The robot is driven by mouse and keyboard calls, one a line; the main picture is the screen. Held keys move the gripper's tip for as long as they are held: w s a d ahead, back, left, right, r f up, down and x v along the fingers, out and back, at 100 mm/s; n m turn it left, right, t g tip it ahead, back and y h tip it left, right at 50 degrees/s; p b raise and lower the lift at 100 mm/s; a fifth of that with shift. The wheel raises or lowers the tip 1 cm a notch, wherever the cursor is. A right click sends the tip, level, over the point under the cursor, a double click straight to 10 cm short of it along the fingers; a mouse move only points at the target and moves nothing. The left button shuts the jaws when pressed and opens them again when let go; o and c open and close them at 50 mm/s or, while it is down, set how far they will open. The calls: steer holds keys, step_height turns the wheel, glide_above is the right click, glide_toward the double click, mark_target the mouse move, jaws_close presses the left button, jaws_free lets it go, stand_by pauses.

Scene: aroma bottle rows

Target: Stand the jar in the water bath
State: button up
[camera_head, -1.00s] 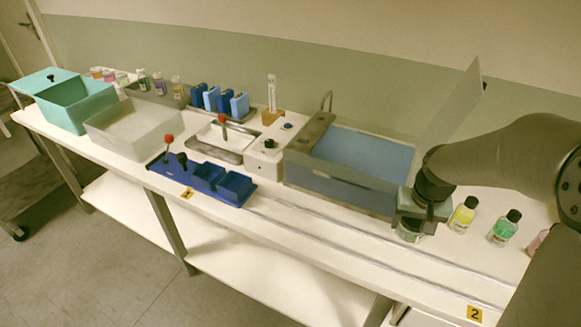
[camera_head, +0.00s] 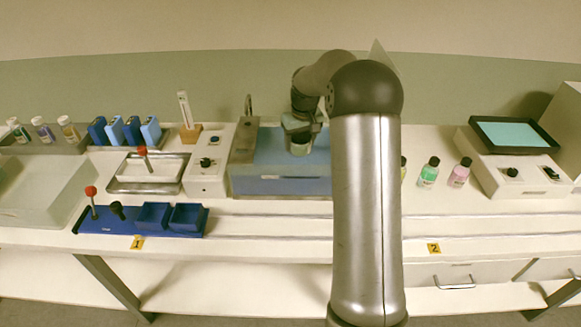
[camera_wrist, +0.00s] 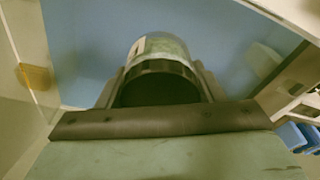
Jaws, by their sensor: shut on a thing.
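The water bath (camera_head: 285,187) is a clear-walled tank of blue water with a grey control end on its left. My gripper (camera_head: 299,128) is over the water area, with its fingers pointing down. It is shut on the jar (camera_head: 300,143), a small clear glass jar with a dark lid, held upright. In the wrist view the jar (camera_wrist: 160,47) sits between the two fingers, with blue water behind it. I cannot tell whether its base touches the water or the bath floor. My arm hides the right end of the bath.
A green bottle (camera_head: 429,172) and a pink bottle (camera_head: 459,172) stand right of the bath. A hotplate-like unit (camera_head: 513,175) is farther right. A steel tray (camera_head: 150,184), a blue rack (camera_head: 140,228) and a thermometer stand (camera_head: 190,134) are to the left.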

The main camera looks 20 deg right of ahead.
mark_target(301, 154)
steer(key=f, duration=0.4)
steer(key=w+d+f+p, duration=0.1)
steer(key=f, duration=0.1)
steer(key=shift+f, duration=0.2)
steer(key=shift+w+a+f+p, duration=0.1)
steer(key=shift+f+p, duration=0.25)
steer(key=shift+f, duration=2.1)
steer(key=o, duration=1.1)
steer(key=shift+r, duration=0.1)
